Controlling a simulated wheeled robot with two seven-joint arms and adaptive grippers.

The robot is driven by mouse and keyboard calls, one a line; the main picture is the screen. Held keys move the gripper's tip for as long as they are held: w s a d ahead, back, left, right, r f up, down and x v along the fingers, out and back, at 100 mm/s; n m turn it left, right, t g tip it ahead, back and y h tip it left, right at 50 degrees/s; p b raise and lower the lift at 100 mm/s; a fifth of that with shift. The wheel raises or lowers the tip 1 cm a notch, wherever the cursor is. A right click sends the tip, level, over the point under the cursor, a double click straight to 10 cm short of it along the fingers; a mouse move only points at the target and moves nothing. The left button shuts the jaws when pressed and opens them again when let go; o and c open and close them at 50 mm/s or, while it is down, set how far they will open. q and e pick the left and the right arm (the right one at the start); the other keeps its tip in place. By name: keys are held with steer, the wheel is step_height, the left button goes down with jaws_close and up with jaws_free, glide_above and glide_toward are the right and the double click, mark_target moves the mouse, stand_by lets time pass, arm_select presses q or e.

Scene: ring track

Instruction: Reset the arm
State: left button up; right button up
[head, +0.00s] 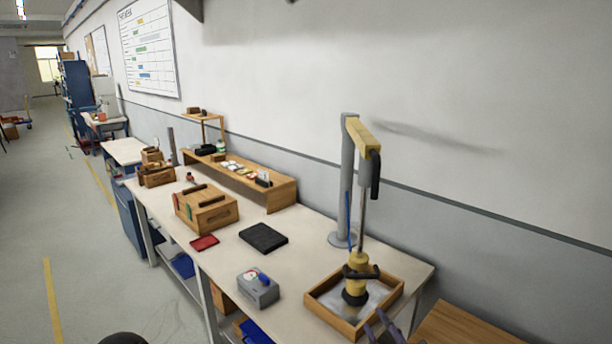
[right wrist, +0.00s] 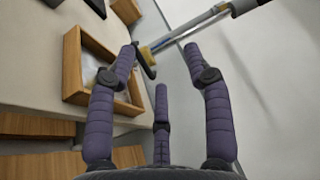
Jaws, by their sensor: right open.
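My right gripper (head: 383,326) shows at the bottom edge of the head view, by the near right corner of the wooden tray (head: 325,314). In the right wrist view its purple fingers (right wrist: 160,62) are spread with nothing between them. A grey post with a yellow arm (head: 358,132) stands on the bench behind the tray. A rod hangs from the arm to a yellow tool (head: 356,286) with a black base, upright in the tray. In the right wrist view the tray (right wrist: 72,68) lies beyond the left finger. My left gripper is not in view.
The bench (head: 300,247) holds a grey box (head: 258,291), a black pad (head: 263,237), a red tray (head: 204,243) and a wooden toolbox (head: 207,212). A wooden shelf (head: 282,193) stands along the wall. A wooden surface (head: 460,325) is at lower right. The left floor is clear.

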steer(key=s+a+f+n+g+h+b, duration=0.15)
steer(key=f+g, duration=0.25)
steer(key=f, duration=1)
steer(key=s+a+f+n+g+h+b, duration=0.1)
steer(key=s+f+n+g+h+b, duration=0.2)
steer(key=f, duration=1.1)
arm_select(q)
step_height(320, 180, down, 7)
steer(key=b, duration=0.2)
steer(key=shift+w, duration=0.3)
arm_select(e)
steer(key=s+a+f+n+g, duration=0.2)
steer(key=s+f+g, duration=0.3)
steer(key=s+f, duration=0.4)
steer(key=s+a+f+n+g+y, duration=0.1)
steer(key=s+a+f+n+g, duration=0.2)
steer(key=s+f+g, duration=0.3)
steer(key=s+f+n, duration=0.1)
steer(key=s+f, duration=0.3)
steer(key=s, duration=0.2)
steer(key=shift+s+a, duration=0.15)
steer(key=shift+a, duration=0.1)
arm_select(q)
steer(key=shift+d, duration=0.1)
